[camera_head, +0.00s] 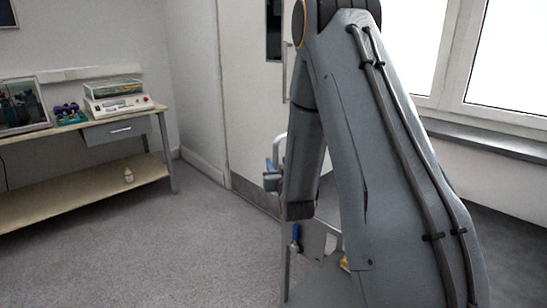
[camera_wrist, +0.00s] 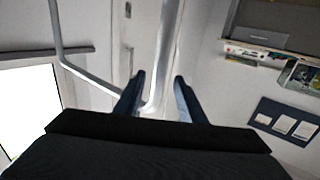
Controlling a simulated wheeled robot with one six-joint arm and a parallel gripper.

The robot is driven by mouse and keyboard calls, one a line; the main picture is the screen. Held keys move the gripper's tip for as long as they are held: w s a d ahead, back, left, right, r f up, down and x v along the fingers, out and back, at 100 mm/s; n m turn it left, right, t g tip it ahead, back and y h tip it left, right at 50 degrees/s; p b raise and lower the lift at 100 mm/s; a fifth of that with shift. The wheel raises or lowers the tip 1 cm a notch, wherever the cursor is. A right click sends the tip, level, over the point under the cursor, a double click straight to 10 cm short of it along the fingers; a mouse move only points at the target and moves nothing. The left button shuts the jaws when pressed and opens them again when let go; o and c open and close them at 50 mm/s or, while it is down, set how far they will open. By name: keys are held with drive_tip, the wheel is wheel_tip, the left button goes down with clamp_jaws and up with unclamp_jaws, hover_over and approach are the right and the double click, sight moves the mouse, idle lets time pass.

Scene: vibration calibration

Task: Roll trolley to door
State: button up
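The trolley (camera_head: 315,240) stands low in the middle of the head view, largely hidden behind my arm. Its pale metal handle (camera_wrist: 168,50) is a bent bar in the wrist view. My gripper (camera_wrist: 159,76) is open there, with a finger on each side of the bar and gaps beside it. The bar's bend passes behind the left finger; I cannot tell how deep it lies between the fingers. In the head view my gripper (camera_head: 270,174) is small and partly covered by my arm. The white door (camera_head: 246,90) stands behind, shut as far as I see.
A bench (camera_head: 90,190) with a white instrument (camera_head: 117,103) stands at the left wall, a small bottle (camera_head: 128,175) on its lower shelf. Windows (camera_head: 510,55) are at the right. The grey floor (camera_head: 180,250) between bench and trolley is clear. A blue item (camera_head: 295,236) is at the trolley.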

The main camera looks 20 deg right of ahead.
drive_tip(key=shift+w+d+r, duration=0.1)
drive_tip(key=shift+w+d, duration=0.05)
drive_tip(key=shift+w, duration=0.05)
drive_tip(key=w, duration=0.3)
drive_tip(key=w+d, duration=0.1)
drive_tip(key=w, duration=0.3)
drive_tip(key=shift+w+d+p, duration=0.15)
drive_tip(key=shift+d+p, duration=0.05)
drive_tip(key=shift+p, duration=0.1)
drive_tip(key=shift+c, duration=0.4)
clamp_jaws()
